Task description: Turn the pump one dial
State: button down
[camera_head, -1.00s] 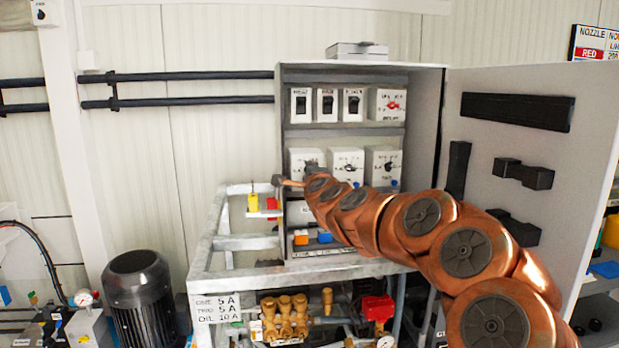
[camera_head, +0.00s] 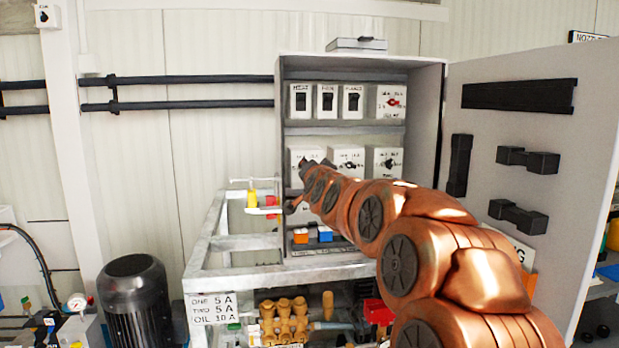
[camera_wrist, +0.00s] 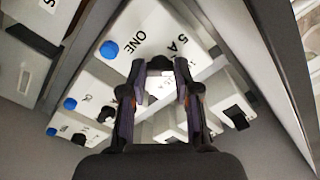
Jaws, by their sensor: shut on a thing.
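The pump one box (camera_wrist: 150,35), white with "ONE 5 A" and a blue spot, fills the upper middle of the wrist view. In the head view it is the left box (camera_head: 296,158) of the cabinet's middle row, partly covered by my gripper (camera_head: 308,168). A dark dial (camera_wrist: 160,64) on the box shows between my fingertips. My gripper (camera_wrist: 160,85) is shut on this dial, one finger on each side. The dial's pointer and its exact setting are hidden by the fingers.
Two similar boxes with dark dials stand beside it, the middle one (camera_head: 347,162) and the right one (camera_head: 384,162). Black switches (camera_head: 326,101) and a red-dial box (camera_head: 391,102) sit above. The open cabinet door (camera_head: 590,120) stands right of my arm. A label (camera_head: 213,308) hangs below.

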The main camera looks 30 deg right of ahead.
jog(key=shift+n+b, duration=1.9)
jog(key=shift+n, duration=0.8)
jog(key=c, duration=0.8)
grip_release()
jog(key=shift+c, duration=0.2)
jog(key=shift+s, duration=0.1)
jog(key=v, duration=1.2)
